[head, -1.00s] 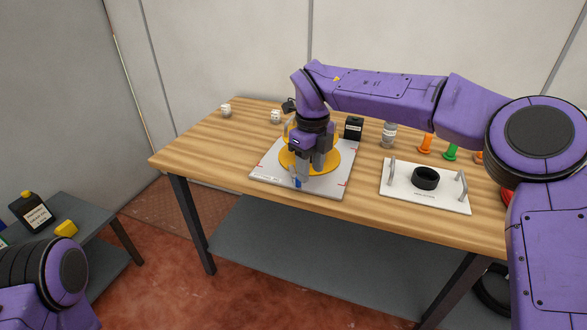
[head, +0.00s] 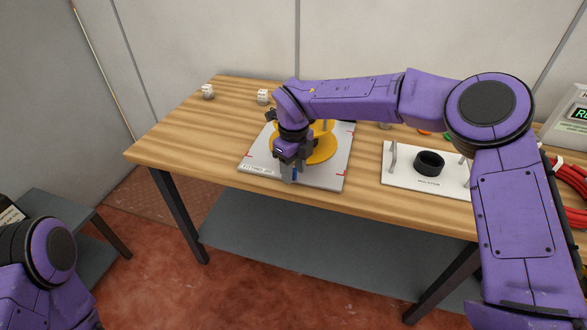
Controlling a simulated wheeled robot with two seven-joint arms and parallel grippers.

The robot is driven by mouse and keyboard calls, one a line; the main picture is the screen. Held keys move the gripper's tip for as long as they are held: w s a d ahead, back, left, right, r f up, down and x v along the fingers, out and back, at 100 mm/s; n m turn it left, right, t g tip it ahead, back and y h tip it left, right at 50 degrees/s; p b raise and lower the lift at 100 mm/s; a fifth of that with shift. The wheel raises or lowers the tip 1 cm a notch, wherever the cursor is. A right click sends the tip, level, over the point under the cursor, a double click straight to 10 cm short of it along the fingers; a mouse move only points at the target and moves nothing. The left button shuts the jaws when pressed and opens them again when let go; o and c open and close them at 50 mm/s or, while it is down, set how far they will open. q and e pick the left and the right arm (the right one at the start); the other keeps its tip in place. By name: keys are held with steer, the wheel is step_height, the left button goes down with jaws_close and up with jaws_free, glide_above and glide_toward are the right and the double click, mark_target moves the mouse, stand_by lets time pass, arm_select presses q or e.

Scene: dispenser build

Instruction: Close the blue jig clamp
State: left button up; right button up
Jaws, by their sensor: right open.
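The blue jig clamp (head: 295,174) shows as a small blue part at the front edge of the pale jig plate (head: 325,177). Most of the clamp is hidden behind my right gripper. A yellow round part (head: 324,148) sits on the plate, partly covered by the gripper and wrist. My right gripper (head: 290,165) points down over the front of the plate, close by the clamp. It is open; I cannot tell whether a finger touches the clamp. My left gripper is out of view; only part of my left arm shows at the lower left.
A white holster board (head: 400,178) with a black ring (head: 429,163) and upright handles lies right of the plate. Small white blocks (head: 208,92) stand at the back left. Red hose (head: 573,185) lies at the far right. The table's left part is clear.

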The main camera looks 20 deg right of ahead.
steer(key=shift+s+f, duration=0.15)
jaws_close()
steer(key=shift+a+m, duration=0.1)
steer(key=shift+m, duration=0.2)
steer(key=m, duration=0.1)
steer(key=a+m, duration=0.1)
steer(key=m, duration=0.1)
steer(key=shift+w+a+m+b, duration=0.2)
steer(key=shift+w+m+b, duration=0.05)
steer(key=shift+m+b, duration=0.15)
steer(key=shift+w+a+m, duration=0.2)
steer(key=shift+a+m, duration=0.15)
steer(key=shift+m, duration=0.75)
jaws_free()
